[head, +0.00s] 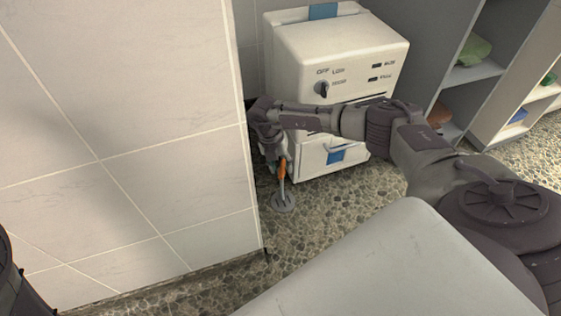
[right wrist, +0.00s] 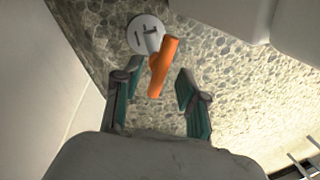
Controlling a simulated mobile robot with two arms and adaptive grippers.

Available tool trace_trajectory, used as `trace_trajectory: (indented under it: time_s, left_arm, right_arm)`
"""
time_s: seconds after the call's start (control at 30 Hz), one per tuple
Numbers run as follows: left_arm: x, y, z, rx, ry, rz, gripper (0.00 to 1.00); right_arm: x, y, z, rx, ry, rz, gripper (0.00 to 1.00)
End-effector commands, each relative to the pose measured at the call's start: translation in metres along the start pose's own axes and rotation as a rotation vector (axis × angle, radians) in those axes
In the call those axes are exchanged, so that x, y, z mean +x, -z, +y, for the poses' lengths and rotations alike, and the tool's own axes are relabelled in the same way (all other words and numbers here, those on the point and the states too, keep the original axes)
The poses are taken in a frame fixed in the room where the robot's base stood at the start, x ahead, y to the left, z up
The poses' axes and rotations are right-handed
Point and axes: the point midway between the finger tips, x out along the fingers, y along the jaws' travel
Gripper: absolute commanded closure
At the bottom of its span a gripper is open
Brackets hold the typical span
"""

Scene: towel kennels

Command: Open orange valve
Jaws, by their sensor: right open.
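The orange valve handle (head: 282,170) sits on a short metal stem above a round grey floor plate (head: 283,202), beside the tiled wall. In the right wrist view the orange handle (right wrist: 162,67) lies between and just beyond my fingertips, slightly tilted, with the round plate (right wrist: 146,33) behind it. My right gripper (right wrist: 158,83) is open, one finger on each side of the handle; no clear contact shows. In the head view my right gripper (head: 277,158) is at the handle, partly hidden by its own wrist. My left gripper is not in view.
A white cabinet (head: 335,50) with a dial and blue tabs stands close behind my right arm. A tiled wall (head: 120,140) rises close on the left. Shelves (head: 480,70) with folded towels stand at the right. Pebbled floor (head: 335,215) is clear in front.

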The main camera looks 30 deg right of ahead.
Motion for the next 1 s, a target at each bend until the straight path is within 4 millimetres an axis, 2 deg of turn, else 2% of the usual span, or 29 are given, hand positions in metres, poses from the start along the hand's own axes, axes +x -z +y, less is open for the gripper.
trace_trajectory:
  time_s: [0.17, 0.4, 0.6, 0.77, 1.0]
  left_arm:
    - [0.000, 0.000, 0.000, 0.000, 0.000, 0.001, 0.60]
    - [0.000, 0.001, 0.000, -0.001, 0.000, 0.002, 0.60]
    - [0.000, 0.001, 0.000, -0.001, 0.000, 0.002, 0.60]
    - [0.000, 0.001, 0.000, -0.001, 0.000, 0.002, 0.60]
    - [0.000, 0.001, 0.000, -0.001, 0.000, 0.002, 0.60]
  right_arm:
    - [-0.021, -0.001, 0.001, -0.001, -0.004, -0.002, 0.59]
    - [-0.073, -0.001, 0.001, -0.001, -0.004, -0.003, 0.59]
    - [-0.106, -0.001, 0.000, 0.001, -0.002, -0.001, 0.59]
    - [-0.118, 0.000, 0.000, 0.000, -0.001, 0.000, 0.59]
    - [-0.119, 0.000, 0.000, 0.000, 0.000, 0.000, 0.59]
